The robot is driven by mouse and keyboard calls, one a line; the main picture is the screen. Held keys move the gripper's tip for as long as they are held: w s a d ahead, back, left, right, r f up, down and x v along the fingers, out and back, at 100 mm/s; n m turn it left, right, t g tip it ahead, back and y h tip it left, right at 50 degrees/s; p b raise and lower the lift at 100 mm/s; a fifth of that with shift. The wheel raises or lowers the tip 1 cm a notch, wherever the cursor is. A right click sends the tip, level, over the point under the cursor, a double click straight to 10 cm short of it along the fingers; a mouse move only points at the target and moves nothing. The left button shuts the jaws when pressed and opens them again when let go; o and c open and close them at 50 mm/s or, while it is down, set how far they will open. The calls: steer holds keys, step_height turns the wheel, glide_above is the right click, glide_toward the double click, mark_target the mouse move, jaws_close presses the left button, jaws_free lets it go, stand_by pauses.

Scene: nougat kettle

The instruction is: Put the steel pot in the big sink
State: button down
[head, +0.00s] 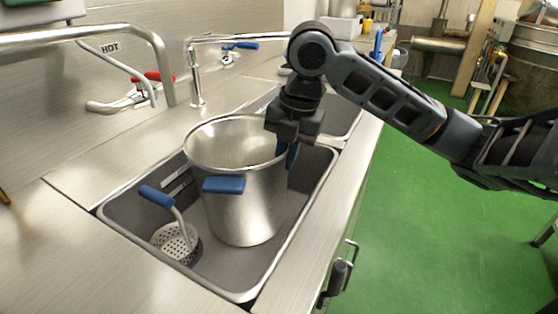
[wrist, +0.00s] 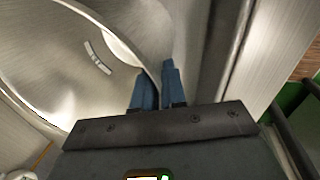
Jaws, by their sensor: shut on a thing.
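The steel pot (head: 245,200) is upright, or nearly so, inside the front sink (head: 318,185), the larger-looking of two basins. Its base is below the sink rim; I cannot tell whether it touches the sink floor. A blue handle grip (head: 223,185) shows on its near side. My gripper (head: 287,155) is at the pot's right rim, pointing down, its blue fingers shut on the wall. In the wrist view the fingers (wrist: 158,90) pinch the rim, with the pot's shiny inside (wrist: 50,60) to the left.
A strainer with a blue handle (head: 175,240) stands in the sink's left part, close to the pot. A second basin (head: 345,115) lies behind. A faucet (head: 195,85) and a red-handled tap (head: 130,98) stand along the back.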

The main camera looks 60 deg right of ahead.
steer(key=shift+r, duration=0.15)
steer(key=c, duration=1.6)
jaws_free()
steer(key=shift+f, duration=0.2)
steer(key=shift+c, duration=0.2)
steer(key=o, duration=0.5)
steer(key=shift+c, duration=0.2)
step_height(320, 180, up, 12)
steer(key=s+p, duration=0.1)
steer(key=s, duration=0.1)
steer(key=shift+d, duration=0.15)
